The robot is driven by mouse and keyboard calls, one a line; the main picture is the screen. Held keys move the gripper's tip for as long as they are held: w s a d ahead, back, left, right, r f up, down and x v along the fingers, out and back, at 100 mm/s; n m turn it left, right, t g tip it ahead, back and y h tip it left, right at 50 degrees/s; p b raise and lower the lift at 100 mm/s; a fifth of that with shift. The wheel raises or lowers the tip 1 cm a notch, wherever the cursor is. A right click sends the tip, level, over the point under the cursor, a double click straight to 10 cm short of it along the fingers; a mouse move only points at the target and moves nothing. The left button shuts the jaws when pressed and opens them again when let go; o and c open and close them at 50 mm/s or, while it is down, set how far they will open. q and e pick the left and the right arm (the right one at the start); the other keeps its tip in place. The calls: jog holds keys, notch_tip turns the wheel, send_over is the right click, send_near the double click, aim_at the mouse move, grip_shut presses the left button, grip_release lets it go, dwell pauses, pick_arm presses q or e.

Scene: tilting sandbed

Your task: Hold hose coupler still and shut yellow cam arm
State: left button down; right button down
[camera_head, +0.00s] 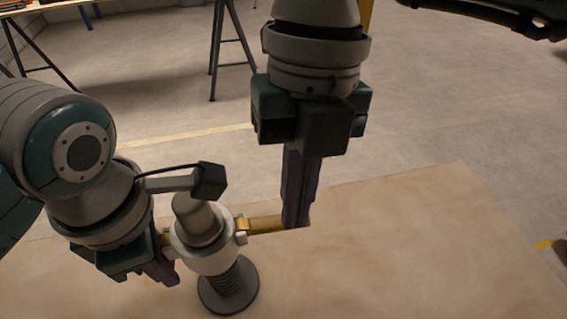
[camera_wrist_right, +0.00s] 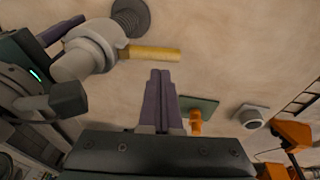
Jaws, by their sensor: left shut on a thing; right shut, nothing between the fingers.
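The grey-white hose coupler (camera_head: 203,251) stands on a dark ribbed hose with a round foot (camera_head: 243,294). My left gripper (camera_head: 165,268) is shut on the coupler from the left; its purple fingers also show in the right wrist view (camera_wrist_right: 63,30). The yellow cam arm (camera_head: 264,224) sticks out sideways from the coupler's right side; it also shows in the right wrist view (camera_wrist_right: 153,53). My right gripper (camera_head: 297,222) is shut and empty, pointing down at the arm's outer end. In the wrist view its fingertips lie just short of the arm; I cannot tell whether they touch.
The pale tabletop (camera_head: 420,255) is bare to the right of the coupler. The right wrist view shows a green plate with an orange handle (camera_wrist_right: 197,120), a grey round piece (camera_wrist_right: 250,115) and orange parts (camera_wrist_right: 290,135). Dark trestle legs (camera_head: 216,50) stand behind.

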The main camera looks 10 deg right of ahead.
jog(key=shift+w+f, duration=0.2)
jog(key=shift+f, duration=0.15)
dwell(0.3)
jog(key=shift+d+f+y, duration=0.15)
jog(key=shift+f+y, duration=0.15)
jog(key=shift+y, duration=0.3)
